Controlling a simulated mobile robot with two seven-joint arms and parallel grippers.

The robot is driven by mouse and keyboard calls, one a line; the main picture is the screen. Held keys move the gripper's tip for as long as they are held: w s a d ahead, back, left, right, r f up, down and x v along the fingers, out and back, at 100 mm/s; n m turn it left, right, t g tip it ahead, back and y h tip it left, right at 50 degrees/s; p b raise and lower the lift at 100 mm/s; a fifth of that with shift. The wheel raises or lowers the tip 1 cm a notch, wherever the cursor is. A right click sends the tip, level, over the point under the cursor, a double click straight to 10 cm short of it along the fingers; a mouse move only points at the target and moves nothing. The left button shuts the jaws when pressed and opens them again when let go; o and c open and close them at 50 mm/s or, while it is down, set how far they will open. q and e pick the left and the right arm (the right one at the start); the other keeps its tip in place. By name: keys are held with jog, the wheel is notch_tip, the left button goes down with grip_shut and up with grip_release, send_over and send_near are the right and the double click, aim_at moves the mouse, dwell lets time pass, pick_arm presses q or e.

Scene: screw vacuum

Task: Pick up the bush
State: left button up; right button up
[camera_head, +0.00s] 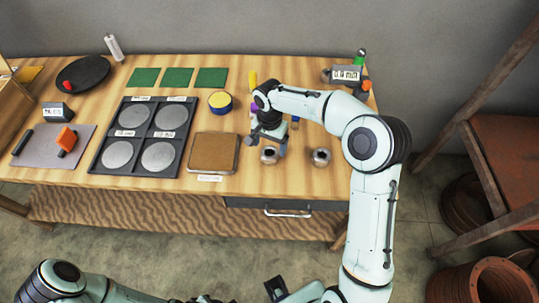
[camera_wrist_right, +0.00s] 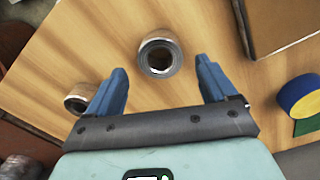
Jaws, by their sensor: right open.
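Two silvery metal rings, likely the bushes, stand on the wooden table. The left ring (camera_head: 269,156) is just in front of my right gripper (camera_head: 270,143); the other ring (camera_head: 320,157) is further right. In the right wrist view, my right gripper (camera_wrist_right: 160,78) is open, with its blue fingers apart and nothing held. The nearer ring (camera_wrist_right: 160,55) appears in line with the gap, beyond the fingertips. The other ring (camera_wrist_right: 79,97) is partly hidden behind the left finger. My left arm shows at the bottom of the head view, but its jaws are not clear.
A brown tray (camera_head: 213,153) lies left of the nearer ring, with a yellow and blue roll (camera_head: 220,102) behind it. A black panel with grey discs (camera_head: 118,155) is further left. A labelled box (camera_head: 345,74) stands at the back right. Bare table surrounds the rings.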

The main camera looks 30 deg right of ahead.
aim_at(270, 153)
notch_tip(270, 153, down, 5)
jog(key=shift+f, duration=0.2)
pick_arm(q)
jog(key=shift+w+r, duration=0.1)
pick_arm(e)
jog(key=c, duration=1.4)
jog(key=shift+r, duration=0.1)
